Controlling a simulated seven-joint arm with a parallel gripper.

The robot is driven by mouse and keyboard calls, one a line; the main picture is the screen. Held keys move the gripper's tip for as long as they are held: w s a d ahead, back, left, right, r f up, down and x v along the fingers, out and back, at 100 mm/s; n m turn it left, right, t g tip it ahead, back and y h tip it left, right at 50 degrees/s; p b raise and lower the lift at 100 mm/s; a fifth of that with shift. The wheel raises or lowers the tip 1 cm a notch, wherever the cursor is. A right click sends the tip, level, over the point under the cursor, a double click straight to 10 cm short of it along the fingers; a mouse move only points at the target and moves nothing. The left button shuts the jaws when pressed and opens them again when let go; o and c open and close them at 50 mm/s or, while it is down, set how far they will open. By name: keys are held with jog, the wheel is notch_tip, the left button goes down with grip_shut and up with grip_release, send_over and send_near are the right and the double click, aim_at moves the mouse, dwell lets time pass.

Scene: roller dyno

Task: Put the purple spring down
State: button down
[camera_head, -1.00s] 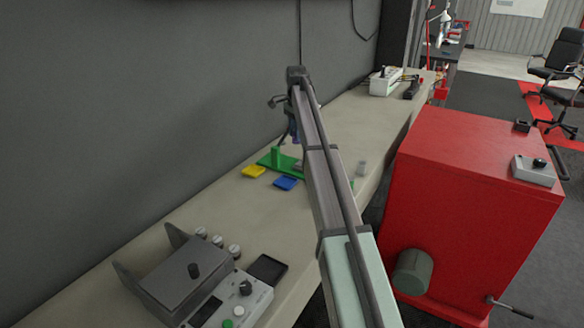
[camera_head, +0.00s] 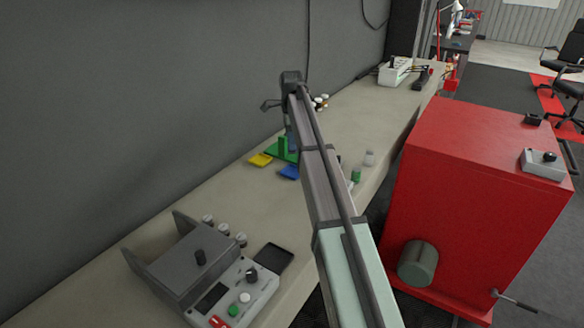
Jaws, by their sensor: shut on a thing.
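My arm reaches out over the bench, and its wrist is above the back part of the bench. My gripper (camera_head: 289,127) hangs down behind the arm and is mostly hidden. It is shut on the purple spring (camera_head: 291,139), of which only a small bluish-purple sliver shows beside the arm. The spring appears just by the upright of a green stand (camera_head: 283,149). I cannot tell whether it touches the stand or the bench.
A yellow pad (camera_head: 260,160) and a blue pad (camera_head: 289,172) lie by the stand. A grey control device (camera_head: 195,262) is in front, a red cabinet (camera_head: 470,200) at right. Bare bench (camera_head: 225,195) lies between.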

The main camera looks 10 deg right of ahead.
notch_tip(320, 180, down, 9)
jog(key=shift+r, duration=0.1)
dwell(0.4)
jog(key=c, duration=0.8)
grip_release()
jog(key=shift+o, duration=0.2)
notch_tip(320, 180, up, 12)
jog(key=shift+d, duration=0.1)
